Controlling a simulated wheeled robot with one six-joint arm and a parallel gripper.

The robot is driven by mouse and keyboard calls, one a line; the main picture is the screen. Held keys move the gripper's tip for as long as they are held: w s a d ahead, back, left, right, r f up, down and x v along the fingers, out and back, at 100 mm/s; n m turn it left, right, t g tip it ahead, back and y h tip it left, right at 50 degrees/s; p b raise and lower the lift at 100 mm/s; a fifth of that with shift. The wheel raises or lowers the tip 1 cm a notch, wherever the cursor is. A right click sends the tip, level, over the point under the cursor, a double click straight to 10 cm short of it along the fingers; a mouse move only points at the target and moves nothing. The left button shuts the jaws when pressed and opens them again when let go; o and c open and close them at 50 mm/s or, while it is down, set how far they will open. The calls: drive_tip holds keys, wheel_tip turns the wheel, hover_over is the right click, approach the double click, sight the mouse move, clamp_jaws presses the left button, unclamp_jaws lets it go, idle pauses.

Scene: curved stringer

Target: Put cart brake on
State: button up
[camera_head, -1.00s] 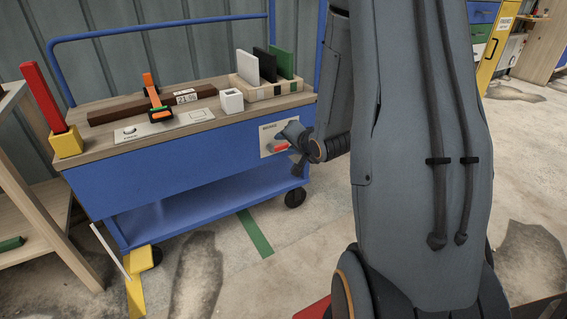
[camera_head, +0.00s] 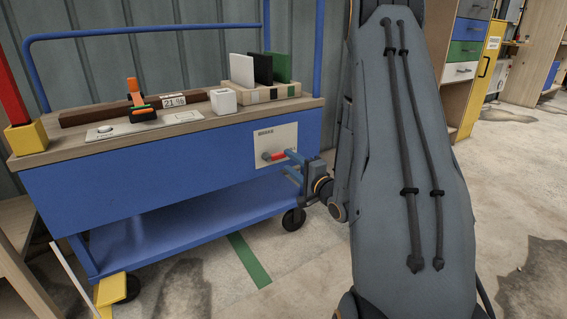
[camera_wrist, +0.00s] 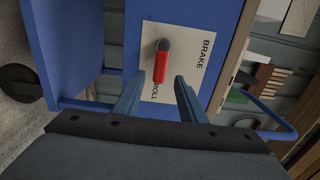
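The brake plate (camera_head: 285,135) is a pale panel on the front of the blue cart (camera_head: 150,165), near its right end. Its red lever (camera_head: 276,157) lies sideways, pointing right in the head view. In the wrist view, the red lever (camera_wrist: 160,68) hangs from a dark pivot, its free end beside the word ROLL; BRAKE is printed to its right. My gripper (camera_head: 290,164) is close to the plate at the lever's free end. In the wrist view, my gripper (camera_wrist: 159,82) is open, one finger each side of the lever's line; contact cannot be told.
The cart top carries a clamp (camera_head: 137,100), a white cube (camera_head: 223,101) and a wooden holder (camera_head: 262,98) with upright panels. A yellow block (camera_head: 27,137) with a red bar stands at its left end. A caster (camera_head: 294,219) is below the plate. Floor is clear at right.

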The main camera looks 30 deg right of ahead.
sight(282, 156)
drive_tip(key=shift+w+a+b, duration=0.1)
drive_tip(key=shift+w+b, duration=0.8)
drive_tip(key=shift+w, duration=1.4)
clamp_jaws()
